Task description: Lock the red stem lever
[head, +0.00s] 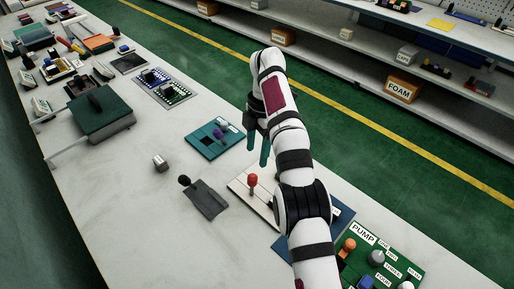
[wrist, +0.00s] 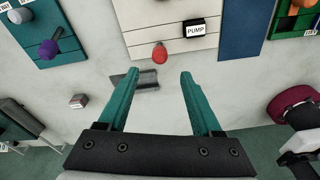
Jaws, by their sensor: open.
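The red stem lever (head: 252,181) stands on a cream board (head: 240,188) on the bench, left of my arm in the head view. In the wrist view its rounded red knob (wrist: 159,53) shows at the near edge of the cream board (wrist: 146,41), beyond and between my fingertips. My gripper (wrist: 158,75) has two teal fingers spread apart with nothing between them. In the head view my gripper (head: 258,148) hangs above the bench, up the picture from the red knob, and does not touch it. My arm hides part of the board.
A teal board with a purple knob (head: 219,132) lies up-left of the lever. A dark grey plate with a black knob (head: 206,199) lies to its left, and a small box (head: 160,163) beyond. A green board with several knobs (head: 387,262) is at the lower right. Bare bench lies at lower left.

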